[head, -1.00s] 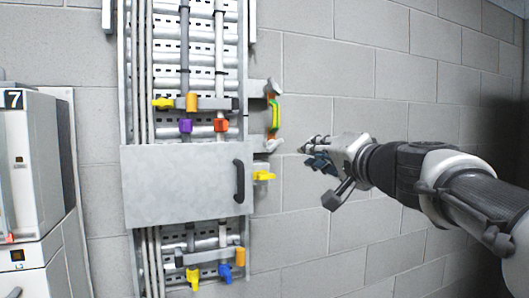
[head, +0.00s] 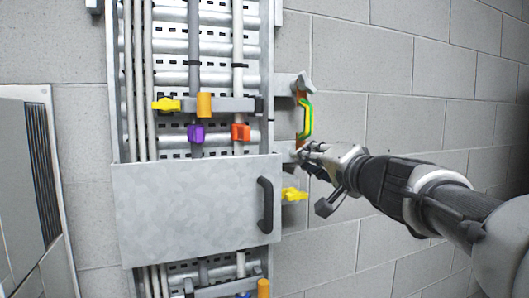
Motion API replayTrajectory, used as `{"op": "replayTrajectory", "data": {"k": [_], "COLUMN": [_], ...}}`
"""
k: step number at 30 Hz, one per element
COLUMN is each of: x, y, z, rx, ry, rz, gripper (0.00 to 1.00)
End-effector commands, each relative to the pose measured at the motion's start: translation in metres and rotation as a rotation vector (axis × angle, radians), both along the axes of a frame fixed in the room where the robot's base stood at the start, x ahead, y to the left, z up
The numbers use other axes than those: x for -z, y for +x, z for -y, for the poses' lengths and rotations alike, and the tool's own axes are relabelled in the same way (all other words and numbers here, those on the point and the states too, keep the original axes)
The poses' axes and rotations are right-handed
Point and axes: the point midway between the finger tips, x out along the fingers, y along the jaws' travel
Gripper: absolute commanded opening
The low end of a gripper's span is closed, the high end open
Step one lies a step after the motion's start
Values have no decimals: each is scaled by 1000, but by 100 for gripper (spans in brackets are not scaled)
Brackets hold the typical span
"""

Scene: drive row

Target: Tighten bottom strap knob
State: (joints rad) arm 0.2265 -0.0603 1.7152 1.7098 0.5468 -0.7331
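My gripper (head: 306,157) is to the right of the metal rack, by the lower end of the green and yellow handle (head: 305,118). It overlaps the side bracket there, and I cannot tell whether it touches. The finger gap is unclear. A yellow knob (head: 293,194) sticks out below the gripper, right of the grey cover panel (head: 185,212). The lower strap (head: 225,289) is cut off by the bottom edge of the head view. An orange cylinder (head: 263,288) shows at its right end, and its lower knobs are mostly out of frame.
The panel has a black handle (head: 266,205). A grey cabinet (head: 28,190) stands left. Bare block wall lies right.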

Motion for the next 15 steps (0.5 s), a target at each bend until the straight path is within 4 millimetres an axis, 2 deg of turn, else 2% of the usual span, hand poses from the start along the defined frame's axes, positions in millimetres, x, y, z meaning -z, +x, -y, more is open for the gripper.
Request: {"op": "replayTrajectory", "data": {"k": [10, 15], "x": [0, 0], "y": [0, 0], "z": [0, 0], "rx": [0, 0], "ry": [0, 0], "rz": [0, 0], "gripper": [18, 7]}}
